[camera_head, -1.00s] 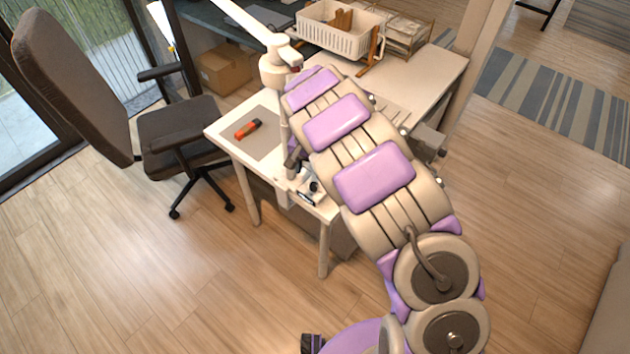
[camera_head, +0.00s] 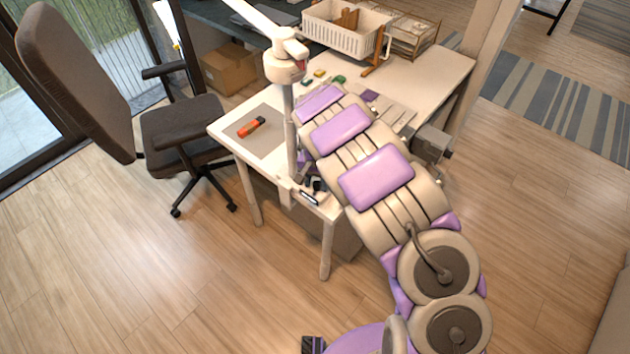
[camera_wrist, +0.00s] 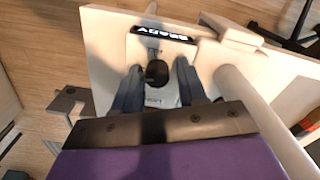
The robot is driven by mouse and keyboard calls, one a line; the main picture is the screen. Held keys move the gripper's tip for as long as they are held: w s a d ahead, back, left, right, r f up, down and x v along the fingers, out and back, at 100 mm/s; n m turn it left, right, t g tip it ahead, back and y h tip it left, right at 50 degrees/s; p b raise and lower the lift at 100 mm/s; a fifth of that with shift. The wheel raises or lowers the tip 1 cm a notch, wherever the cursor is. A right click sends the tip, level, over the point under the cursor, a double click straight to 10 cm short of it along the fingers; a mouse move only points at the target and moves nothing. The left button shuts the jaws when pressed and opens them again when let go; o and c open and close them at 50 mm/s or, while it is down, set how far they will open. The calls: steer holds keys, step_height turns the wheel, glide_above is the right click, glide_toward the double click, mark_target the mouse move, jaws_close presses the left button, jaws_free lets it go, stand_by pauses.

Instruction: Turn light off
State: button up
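A white lamp arm (camera_head: 262,22) on an upright post (camera_head: 291,130) stands at the desk's near edge; whether it is lit I cannot tell. At its foot, in the wrist view, a pale switch plate (camera_wrist: 140,50) carries a black label strip (camera_wrist: 163,34) and a round black knob (camera_wrist: 157,73). My gripper (camera_wrist: 158,78) is open, with one dark finger on each side of the knob. Gaps seem to remain between fingers and knob; contact is unclear. In the head view my arm partly hides the gripper, near a small label strip (camera_head: 309,199).
The white desk (camera_head: 440,75) holds an orange-and-black tool (camera_head: 251,127) on a grey mat (camera_head: 262,147), small coloured pieces (camera_head: 320,74), and a white basket (camera_head: 345,30). An office chair (camera_head: 180,125) stands left. Wooden floor in front is clear.

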steer(key=shift+d, duration=0.35)
steer(key=shift+c, duration=1.4)
steer(key=shift+a, duration=0.25)
jaws_close()
steer(key=shift+r+p, duration=0.1)
steer(key=shift+p, duration=0.25)
steer(key=n+p, duration=0.3)
steer(key=p, duration=0.1)
steer(key=shift+s+r+n, duration=0.15)
steer(key=shift+n, duration=0.25)
steer(key=n+p, duration=0.4)
steer(key=p, duration=0.1)
steer(key=shift+n+p, duration=0.3)
steer(key=n+p, duration=0.4)
steer(key=p, duration=0.1)
steer(key=n+p, duration=0.3)
steer(key=shift+f+n+p, duration=0.2)
steer(key=shift+n+p, duration=0.1)
steer(key=shift+p, duration=0.05)
